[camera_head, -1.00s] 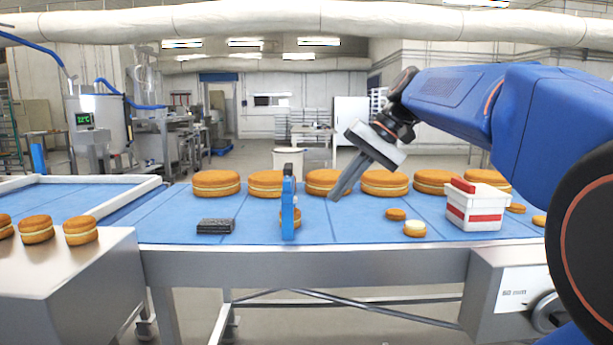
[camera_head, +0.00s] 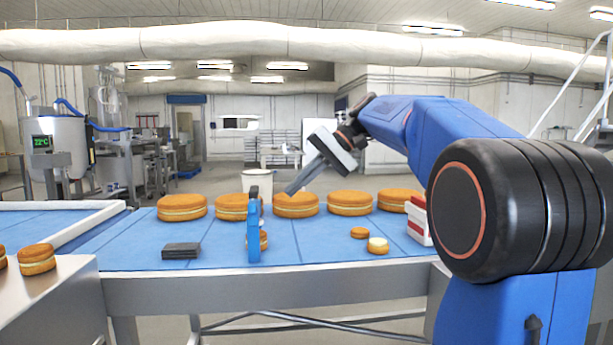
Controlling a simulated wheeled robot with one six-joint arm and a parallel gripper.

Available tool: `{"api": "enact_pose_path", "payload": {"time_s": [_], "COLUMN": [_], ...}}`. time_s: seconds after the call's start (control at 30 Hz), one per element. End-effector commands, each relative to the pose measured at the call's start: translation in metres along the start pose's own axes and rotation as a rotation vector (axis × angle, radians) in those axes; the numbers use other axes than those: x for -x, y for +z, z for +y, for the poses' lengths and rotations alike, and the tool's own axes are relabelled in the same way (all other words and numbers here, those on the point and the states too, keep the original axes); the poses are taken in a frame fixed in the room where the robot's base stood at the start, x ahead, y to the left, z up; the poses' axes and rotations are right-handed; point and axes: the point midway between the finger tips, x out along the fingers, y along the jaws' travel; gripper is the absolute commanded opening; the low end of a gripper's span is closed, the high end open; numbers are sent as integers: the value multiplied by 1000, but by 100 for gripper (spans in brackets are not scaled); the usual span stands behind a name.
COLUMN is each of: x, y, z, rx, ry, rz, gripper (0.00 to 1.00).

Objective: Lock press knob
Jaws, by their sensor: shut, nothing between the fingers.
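A narrow blue upright device (camera_head: 254,228), perhaps the press, stands on the blue belt near its front edge. Its top part (camera_head: 254,192) is dark; I cannot make out a knob or its setting. A small filled round (camera_head: 263,241) shows partly behind the device. My gripper (camera_head: 290,192) is shut and empty. In the picture its fingers point down and left, above and right of the device's top, in front of the large rounds. It appears apart from the device.
The blue belt (camera_head: 210,255) carries several large filled rounds (camera_head: 296,204) along the back. A dark block (camera_head: 181,251) lies left of the device. Small rounds (camera_head: 378,246) lie to its right. A white and red box (camera_head: 418,228) is partly hidden by my arm.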

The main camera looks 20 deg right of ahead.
Motion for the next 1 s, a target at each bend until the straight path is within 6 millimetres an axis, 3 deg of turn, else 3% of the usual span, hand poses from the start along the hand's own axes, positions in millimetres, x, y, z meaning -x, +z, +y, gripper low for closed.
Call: {"api": "enact_pose_path", "payload": {"time_s": [0.2,0.4,1.0], "x": [-40,-56,-66], "y": [1,0,0], "z": [0,-18,-27], "rx": [0,2,-1], "ry": [1,1,1], "rz": [-3,-1,1], "gripper": [0,0,0]}}
